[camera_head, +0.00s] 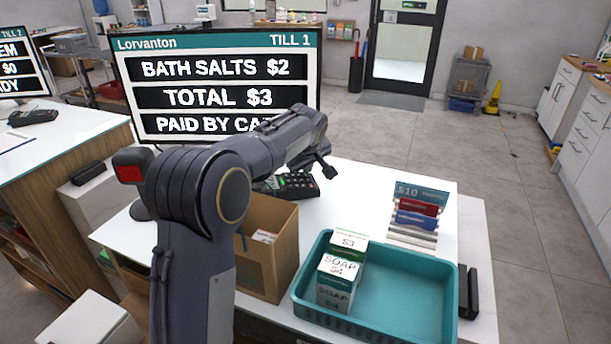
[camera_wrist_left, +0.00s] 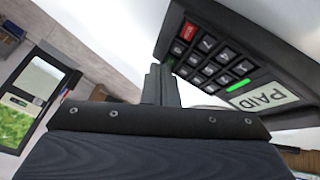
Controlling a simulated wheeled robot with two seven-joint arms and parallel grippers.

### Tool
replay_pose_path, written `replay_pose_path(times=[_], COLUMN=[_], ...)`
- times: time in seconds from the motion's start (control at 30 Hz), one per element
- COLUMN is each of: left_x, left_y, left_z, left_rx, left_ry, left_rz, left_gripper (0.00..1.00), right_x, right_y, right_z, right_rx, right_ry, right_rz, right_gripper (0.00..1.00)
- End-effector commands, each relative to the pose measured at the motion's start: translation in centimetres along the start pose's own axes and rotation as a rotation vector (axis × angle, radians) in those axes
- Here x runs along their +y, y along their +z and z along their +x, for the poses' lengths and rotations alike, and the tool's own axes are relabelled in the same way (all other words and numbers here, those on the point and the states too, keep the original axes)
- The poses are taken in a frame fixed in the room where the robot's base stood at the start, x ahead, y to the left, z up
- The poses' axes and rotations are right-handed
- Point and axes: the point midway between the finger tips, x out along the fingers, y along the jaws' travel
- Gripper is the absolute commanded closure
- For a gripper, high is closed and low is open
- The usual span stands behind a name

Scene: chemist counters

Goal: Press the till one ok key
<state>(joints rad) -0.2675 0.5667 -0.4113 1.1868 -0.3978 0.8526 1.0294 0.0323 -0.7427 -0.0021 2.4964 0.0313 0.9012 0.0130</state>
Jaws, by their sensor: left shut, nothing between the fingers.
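The till one card terminal (camera_head: 292,185) lies on the white counter below the TILL 1 screen (camera_head: 215,97), partly hidden by my left arm. In the left wrist view the terminal (camera_wrist_left: 188,22) fills the upper right, with dark keys, a red key and a green key (camera_wrist_left: 238,85). Its small display (camera_wrist_left: 262,97) reads PAID. My left gripper (camera_head: 327,174) is shut and empty, just right of the terminal's keys. My right gripper is out of view.
A teal tray (camera_head: 425,262) with two small boxes (camera_head: 337,275) stands at the front right. A cardboard box (camera_head: 285,250) stands beside it. A card rack (camera_head: 418,215) stands behind the tray. Clear counter lies right of the terminal.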

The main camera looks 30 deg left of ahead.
Motion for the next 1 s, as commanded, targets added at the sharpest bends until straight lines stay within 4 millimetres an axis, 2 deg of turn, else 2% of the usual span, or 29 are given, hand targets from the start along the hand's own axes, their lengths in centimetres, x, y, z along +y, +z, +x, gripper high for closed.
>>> replay_pose_path(times=[0.37,0.77,1.0], left_x=[0.6,0.7,1.6], left_y=[-0.6,-0.7,-1.6], left_z=[-1.1,-1.3,-3.0], left_rx=[0.000,0.000,0.000], left_ry=[-0.001,-0.001,0.000], left_rz=[0.000,0.000,0.000], left_gripper=[1.00,1.00,1.00], right_x=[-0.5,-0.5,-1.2], right_y=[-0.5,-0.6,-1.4], right_z=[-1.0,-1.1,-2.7], right_rx=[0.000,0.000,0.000], right_ry=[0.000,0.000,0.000], right_rz=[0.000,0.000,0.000], right_gripper=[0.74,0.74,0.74])
